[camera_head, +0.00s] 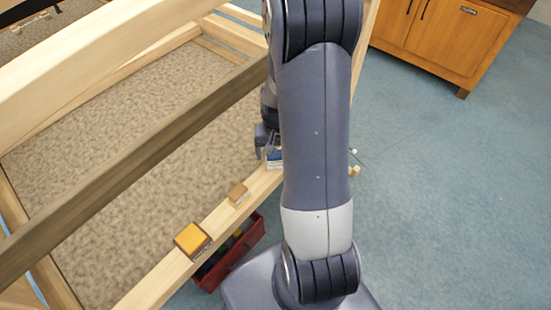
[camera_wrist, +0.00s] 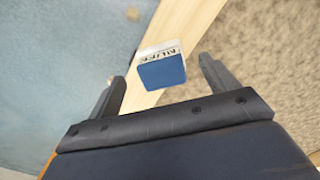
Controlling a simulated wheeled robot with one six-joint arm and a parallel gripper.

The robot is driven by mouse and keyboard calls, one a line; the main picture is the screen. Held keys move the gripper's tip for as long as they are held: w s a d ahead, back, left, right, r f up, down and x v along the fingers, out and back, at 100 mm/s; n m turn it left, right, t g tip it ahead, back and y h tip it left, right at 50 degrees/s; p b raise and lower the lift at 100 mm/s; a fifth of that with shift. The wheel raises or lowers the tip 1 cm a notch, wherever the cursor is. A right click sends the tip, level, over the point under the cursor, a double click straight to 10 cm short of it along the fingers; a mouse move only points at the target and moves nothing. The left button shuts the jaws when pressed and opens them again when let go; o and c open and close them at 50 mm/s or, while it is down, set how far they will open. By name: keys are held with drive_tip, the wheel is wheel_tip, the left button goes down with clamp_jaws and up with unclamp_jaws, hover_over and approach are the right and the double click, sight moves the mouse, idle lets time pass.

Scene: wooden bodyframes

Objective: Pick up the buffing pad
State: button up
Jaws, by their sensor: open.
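A small block with a blue face and a white, dark-lettered side, which I take to be the buffing pad (camera_wrist: 163,72), sits on a pale wooden beam (camera_wrist: 188,28). The lettering is not clearly readable. In the head view the blue and white pad (camera_head: 274,163) is partly hidden beside my arm. My gripper (camera_wrist: 162,68) is open, with one finger on each side of the pad in the wrist view and gaps on both sides. In the head view my gripper (camera_head: 264,148) is at the beam, mostly hidden by my arm.
A red bin (camera_head: 250,238) with items stands below. A dark beam (camera_head: 135,155) crosses the frame. Blue floor (camera_head: 455,190) is open at right, before a wooden cabinet (camera_head: 440,38).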

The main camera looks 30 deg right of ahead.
sight(276, 154)
drive_tip(key=shift+w+f, duration=0.15)
drive_tip(key=shift+f, duration=0.85)
drive_tip(key=shift+w+f, duration=0.1)
drive_tip(key=shift+f, duration=0.9)
drive_tip(key=shift+c, duration=0.3)
drive_tip(key=c, duration=1.1)
wheel_tip(276, 154, up, 10)
drive_tip(key=shift+r, duration=0.1)
drive_tip(key=o, duration=0.5)
drive_tip(key=c, duration=0.3)
